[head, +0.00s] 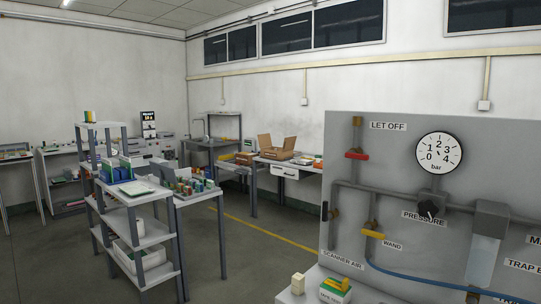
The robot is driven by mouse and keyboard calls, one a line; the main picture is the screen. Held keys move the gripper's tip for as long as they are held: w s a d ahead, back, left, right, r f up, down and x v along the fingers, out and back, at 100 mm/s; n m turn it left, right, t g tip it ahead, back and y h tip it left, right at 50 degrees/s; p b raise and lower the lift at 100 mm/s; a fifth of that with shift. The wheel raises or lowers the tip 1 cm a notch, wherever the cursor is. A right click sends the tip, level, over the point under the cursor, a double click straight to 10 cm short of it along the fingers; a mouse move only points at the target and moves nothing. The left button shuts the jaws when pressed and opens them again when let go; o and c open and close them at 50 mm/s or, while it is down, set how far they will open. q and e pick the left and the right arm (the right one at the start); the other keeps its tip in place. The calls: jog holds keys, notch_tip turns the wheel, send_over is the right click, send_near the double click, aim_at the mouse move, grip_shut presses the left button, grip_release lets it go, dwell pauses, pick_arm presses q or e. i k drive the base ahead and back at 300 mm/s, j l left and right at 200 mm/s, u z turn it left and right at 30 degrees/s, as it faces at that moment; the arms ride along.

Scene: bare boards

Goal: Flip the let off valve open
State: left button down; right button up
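The let off valve (357,155) is on the grey panel at the right of the head view, left of the LET OFF label (388,126). It has a red handle lying roughly level, across a short vertical pipe with a brass-coloured fitting (357,121) at its top. Neither of my grippers shows in the head view, so nothing is seen touching the valve.
The grey panel (480,150) also carries a round bar gauge (439,153), a black PRESSURE knob (431,208), a yellow WAND valve (373,234) and a blue hose (425,283). A cream block (298,283) and a yellow-green box (336,290) sit below. A shelf cart (150,236) stands left; floor between is clear.

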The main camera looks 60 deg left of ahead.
aim_at(352, 154)
jog(key=u, duration=1.55)
